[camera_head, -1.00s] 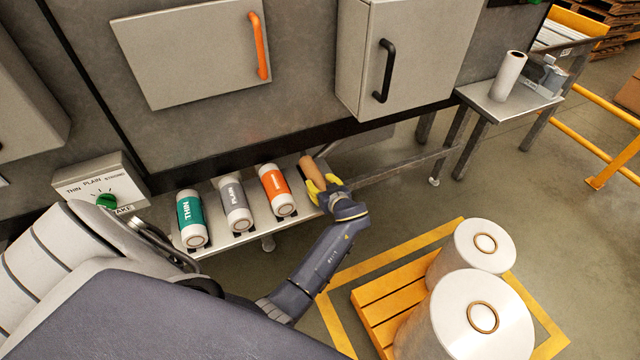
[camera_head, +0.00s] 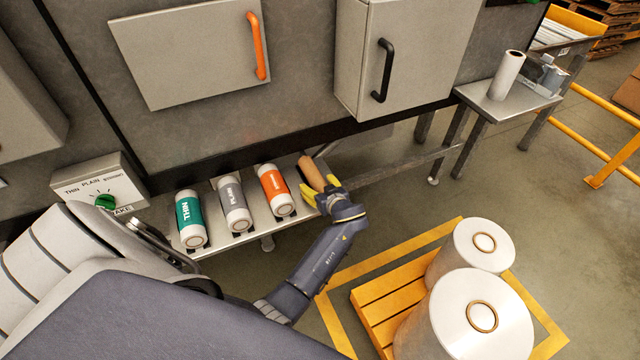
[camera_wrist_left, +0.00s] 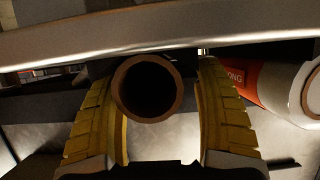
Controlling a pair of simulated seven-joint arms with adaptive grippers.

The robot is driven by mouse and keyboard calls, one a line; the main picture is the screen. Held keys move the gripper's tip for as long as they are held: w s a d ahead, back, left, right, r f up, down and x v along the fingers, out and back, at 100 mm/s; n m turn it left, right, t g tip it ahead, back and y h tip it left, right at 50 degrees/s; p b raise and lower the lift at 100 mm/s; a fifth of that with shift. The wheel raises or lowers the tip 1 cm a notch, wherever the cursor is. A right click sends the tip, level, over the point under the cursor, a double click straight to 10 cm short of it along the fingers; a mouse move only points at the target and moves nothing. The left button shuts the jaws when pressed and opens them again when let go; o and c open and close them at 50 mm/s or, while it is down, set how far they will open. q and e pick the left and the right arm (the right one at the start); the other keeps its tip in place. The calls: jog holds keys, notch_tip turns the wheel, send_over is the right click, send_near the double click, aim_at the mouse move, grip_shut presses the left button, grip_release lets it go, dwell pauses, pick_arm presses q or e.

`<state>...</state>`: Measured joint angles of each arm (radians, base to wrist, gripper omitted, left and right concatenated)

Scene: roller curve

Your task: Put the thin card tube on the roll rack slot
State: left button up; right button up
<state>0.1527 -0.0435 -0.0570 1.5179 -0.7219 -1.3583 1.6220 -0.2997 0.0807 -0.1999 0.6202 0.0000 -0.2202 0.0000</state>
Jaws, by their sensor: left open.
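The brown card tube (camera_head: 311,172) lies at the right end of the roll rack (camera_head: 222,243), to the right of the orange-labelled roll. My left gripper (camera_head: 322,194), with yellow fingers, is open at the tube's near end. In the left wrist view the tube's round open end (camera_wrist_left: 147,88) shows between the two spread fingers (camera_wrist_left: 160,120). A gap shows on the right side of the tube; on the left the finger is very close, and I cannot tell whether it touches. The slot under the tube is hidden. My right gripper is not in view.
Green THIN (camera_head: 191,219), grey PLAIN (camera_head: 235,205) and orange (camera_head: 276,190) rolls sit on the rack. A selector box (camera_head: 100,187) with a green knob is at left. Large white rolls (camera_head: 474,315) stand on a yellow pallet (camera_head: 384,312). A side table (camera_head: 508,103) is at back right.

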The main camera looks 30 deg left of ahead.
pick_arm(q)
jog(key=v, duration=0.5)
jog(key=shift+w+d+r, duration=0.15)
jog(key=shift+d+r, duration=0.1)
jog(key=shift+r, duration=0.2)
